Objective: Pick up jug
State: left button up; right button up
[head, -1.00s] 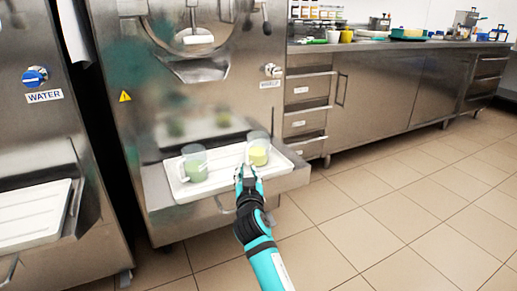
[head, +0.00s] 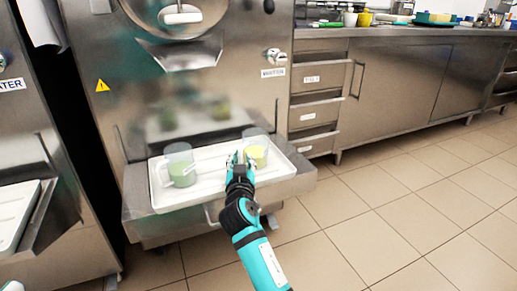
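Two clear jugs stand upright on a white tray (head: 212,187) on the steel shelf of the machine. The right jug (head: 257,149) holds yellow contents. My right gripper (head: 239,158) reaches in from below, with its fingers spread apart at the left side of the right jug. The fingers overlap the handle side of this jug, so the handle is mostly hidden and contact cannot be made out. My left gripper is out of view.
The machine's steel front (head: 185,85) rises right behind the tray. Another white tray (head: 17,215) sits at the left machine. Steel drawers (head: 315,114) and a counter stand at the right. The tiled floor (head: 400,215) is clear.

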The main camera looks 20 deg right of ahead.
jog(key=shift+w+f, duration=0.1)
jog(key=shift+w, duration=0.15)
jog(key=shift+s+a+r, duration=0.1)
jog(key=shift+s+r, duration=0.05)
jog(key=shift+r, duration=0.1)
grip_shut()
